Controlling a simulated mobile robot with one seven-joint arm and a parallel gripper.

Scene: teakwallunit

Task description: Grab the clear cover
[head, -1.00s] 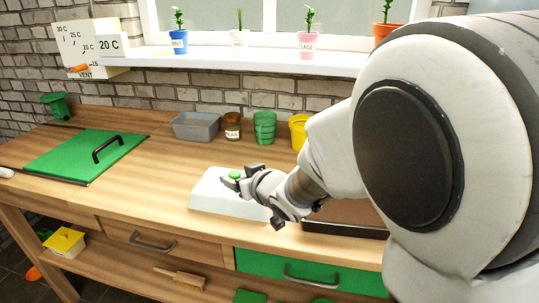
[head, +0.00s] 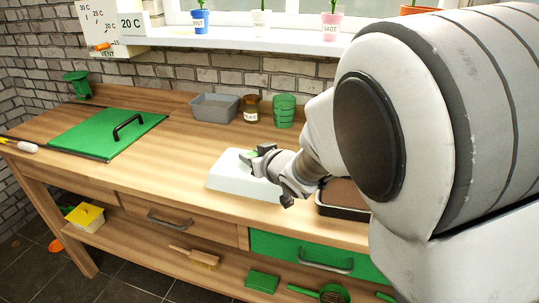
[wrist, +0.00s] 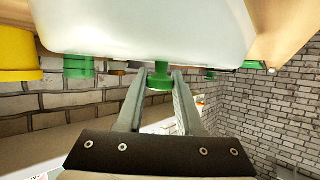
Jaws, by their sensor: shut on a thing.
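The cover (head: 228,178) is a whitish, cloudy box shape with a green knob (head: 248,156) on top, at the middle of the wooden bench in the head view. My gripper (head: 256,157) is at the knob, its fingers closed around it. In the wrist view the cover (wrist: 150,30) fills the top of the picture, and its green knob (wrist: 159,80) sits between the two fingertips (wrist: 163,78). The cover's right end is partly hidden behind my wrist. I cannot tell whether its lower edge touches the bench.
A dark-rimmed tray (head: 342,212) of brown stuff stands right of the cover, partly behind my arm. A grey bin (head: 213,108), a brown jar (head: 251,109) and green pots (head: 284,111) stand at the back. A green lid with a black handle (head: 105,133) lies left. Bench between is clear.

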